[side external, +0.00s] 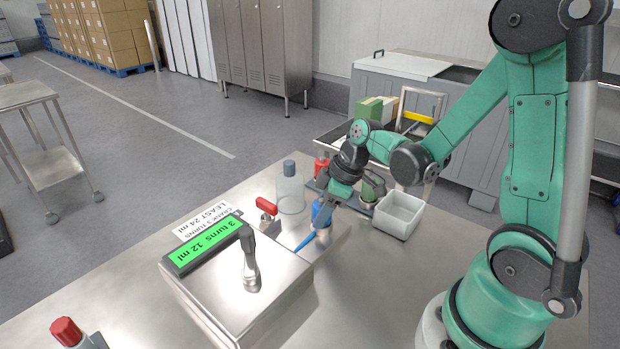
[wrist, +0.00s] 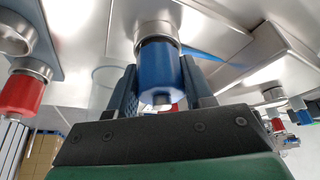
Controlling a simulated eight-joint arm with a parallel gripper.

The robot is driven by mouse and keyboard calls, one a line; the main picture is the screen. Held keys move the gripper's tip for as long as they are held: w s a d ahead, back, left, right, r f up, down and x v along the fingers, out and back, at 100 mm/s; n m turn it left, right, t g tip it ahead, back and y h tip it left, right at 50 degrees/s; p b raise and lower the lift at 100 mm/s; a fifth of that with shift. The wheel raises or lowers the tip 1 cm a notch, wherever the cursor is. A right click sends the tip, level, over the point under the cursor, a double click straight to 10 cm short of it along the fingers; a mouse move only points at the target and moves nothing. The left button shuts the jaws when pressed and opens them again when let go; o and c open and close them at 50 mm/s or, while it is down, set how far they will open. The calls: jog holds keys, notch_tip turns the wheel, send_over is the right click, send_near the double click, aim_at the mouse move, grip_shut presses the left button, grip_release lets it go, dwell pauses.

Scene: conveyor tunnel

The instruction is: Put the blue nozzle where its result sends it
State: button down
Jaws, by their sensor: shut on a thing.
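My gripper (side external: 322,204) is shut on the blue nozzle (side external: 320,214), near the right side of the metal crank box. In the wrist view the blue nozzle (wrist: 162,72) sits between both fingers, with a metal collar on its far end. I cannot tell whether that collar touches anything. The metal box (side external: 215,300) has a crank handle (side external: 250,262) and a lit green display (side external: 208,242) reading "3 turns 12 ml". A white card (side external: 207,222) behind it reads about "crank 3 turns" and "least 24 ml"; part of its text is unclear.
A dark rack holds a red nozzle (wrist: 20,95). A white bin (side external: 398,215) stands right of my gripper. A red-capped bottle (side external: 68,332) is front left. The front-middle tabletop is clear.

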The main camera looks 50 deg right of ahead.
aim_at(319, 200)
jog(key=shift+r, duration=1.5)
jog(key=shift+r, duration=0.4)
jog(key=s+d+r, duration=1)
jog(key=d+r, duration=0.2)
jog(key=r, duration=0.3)
notch_tip(319, 200, down, 20)
jog(key=shift+r, duration=0.1)
